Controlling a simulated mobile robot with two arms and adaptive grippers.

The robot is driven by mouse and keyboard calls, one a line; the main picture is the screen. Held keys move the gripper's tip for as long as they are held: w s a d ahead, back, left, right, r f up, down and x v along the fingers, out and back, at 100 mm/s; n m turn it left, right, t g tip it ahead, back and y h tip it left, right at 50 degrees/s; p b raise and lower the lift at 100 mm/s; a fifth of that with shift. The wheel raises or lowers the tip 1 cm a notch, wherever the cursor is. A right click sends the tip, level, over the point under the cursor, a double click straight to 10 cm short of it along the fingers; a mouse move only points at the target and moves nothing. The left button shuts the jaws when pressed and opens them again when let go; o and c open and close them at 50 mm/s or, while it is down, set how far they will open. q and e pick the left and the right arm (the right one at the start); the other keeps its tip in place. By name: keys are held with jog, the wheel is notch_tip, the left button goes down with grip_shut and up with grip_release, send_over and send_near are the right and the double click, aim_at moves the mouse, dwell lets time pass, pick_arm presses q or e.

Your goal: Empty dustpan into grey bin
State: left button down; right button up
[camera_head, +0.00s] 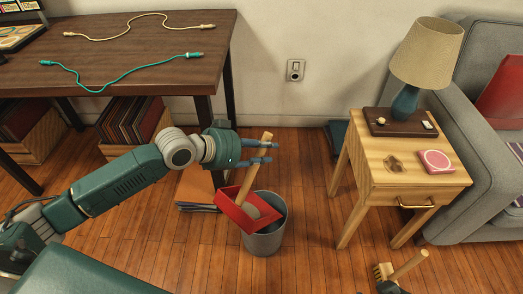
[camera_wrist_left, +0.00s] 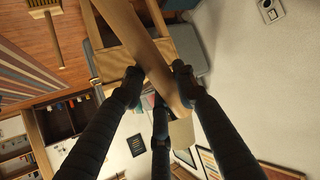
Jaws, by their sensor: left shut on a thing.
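My left gripper (camera_head: 267,152) is shut on the wooden handle (camera_head: 258,168) of the red dustpan (camera_head: 236,213). The handle also runs between the fingers in the left wrist view (camera_wrist_left: 145,45). The handle stands steeply up and the pan is tilted, over the left part of the grey bin (camera_head: 265,243). A pale lump (camera_head: 251,210) shows at the pan, near the handle's foot. The pan hides part of the bin's rim and opening, and I cannot tell whether they touch.
The dark table (camera_head: 130,60) with cables is at the left. A wooden side table (camera_head: 400,180) with a lamp (camera_head: 427,55) stands right of the bin. A brush (camera_head: 408,266) is at the lower right. Floor between bin and side table is clear.

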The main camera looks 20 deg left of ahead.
pick_arm(q)
jog(key=shift+w+d+r, duration=0.1)
jog(key=shift+w+d, duration=0.15)
jog(key=shift+w, duration=0.1)
jog(key=shift+w+p, duration=0.3)
jog(key=shift+p, duration=0.2)
pick_arm(e)
jog(key=shift+s+d+g+p, duration=0.5)
jog(key=shift+s+g+p, duration=0.4)
jog(key=shift+s, duration=1.3)
pick_arm(q)
jog(key=w+d+f+g+y+p, duration=0.1)
jog(key=w+d+f+g, duration=0.1)
jog(key=w, duration=0.5)
jog(key=shift+w+d+g+y+p, duration=0.4)
jog(key=shift+d+g, duration=0.2)
jog(key=shift+d, duration=0.35)
pick_arm(e)
jog(key=x, duration=0.6)
jog(key=shift+s+f+g, duration=0.2)
jog(key=shift+f+g, duration=0.1)
pick_arm(q)
jog(key=shift+f, duration=0.1)
pick_arm(e)
jog(key=shift+r, duration=0.1)
pick_arm(q)
jog(key=shift+s, duration=0.1)
